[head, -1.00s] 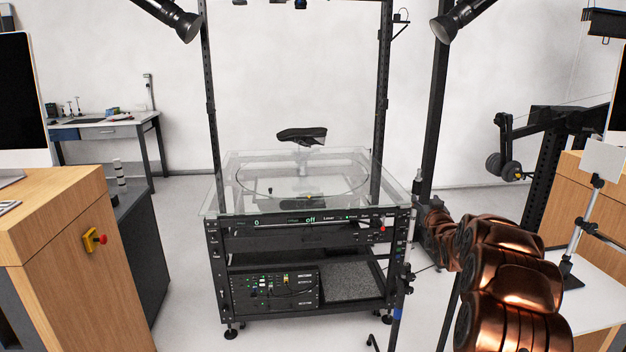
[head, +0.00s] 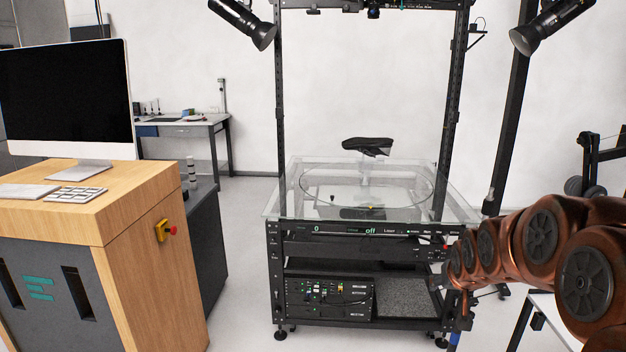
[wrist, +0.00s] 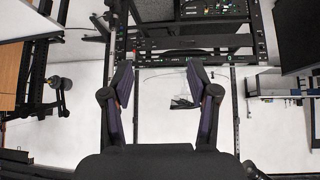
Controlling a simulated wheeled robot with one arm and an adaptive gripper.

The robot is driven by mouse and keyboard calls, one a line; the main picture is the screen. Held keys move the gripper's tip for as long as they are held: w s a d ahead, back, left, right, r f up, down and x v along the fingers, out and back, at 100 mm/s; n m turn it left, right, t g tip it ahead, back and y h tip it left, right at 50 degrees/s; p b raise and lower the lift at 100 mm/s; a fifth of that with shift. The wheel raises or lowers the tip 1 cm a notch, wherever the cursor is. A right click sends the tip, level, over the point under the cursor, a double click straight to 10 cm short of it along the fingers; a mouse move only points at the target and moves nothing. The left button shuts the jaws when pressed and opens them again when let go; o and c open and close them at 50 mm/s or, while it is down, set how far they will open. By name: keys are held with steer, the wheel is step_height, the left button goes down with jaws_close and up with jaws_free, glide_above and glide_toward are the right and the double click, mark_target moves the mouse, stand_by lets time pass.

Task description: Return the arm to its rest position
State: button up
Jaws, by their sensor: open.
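My copper-coloured arm (head: 540,240) reaches in from the right of the head view, its far end beside the right front of the turntable rig. My gripper is hard to make out in the head view. In the wrist view my gripper (wrist: 161,88) shows two dark fingers spread wide, with nothing between them. The turntable rig shows beyond the fingers, looking upside down. In the head view the glass-topped turntable (head: 310,212) carries a black shoe-like object (head: 368,146) on a clear stand. The rig's display reads "off".
Upright posts and lamps (head: 238,22) frame the turntable. Floor (head: 240,300) is clear between desk and rig.

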steer(key=s+a+f+g, duration=0.1)
steer(key=s+a+g, duration=0.2)
steer(key=s, duration=1)
steer(key=s+a+f+n+g+y, duration=0.1)
steer(key=s+a+g, duration=0.2)
steer(key=s, duration=1.1)
steer(key=s+a+f+n+g, duration=0.1)
steer(key=s+a+g, duration=0.2)
steer(key=s, duration=1)
steer(key=a, duration=0.3)
steer(key=shift+s+a+f+g+y, duration=0.15)
steer(key=shift+a+g+y, duration=0.15)
steer(key=shift+a, duration=0.1)
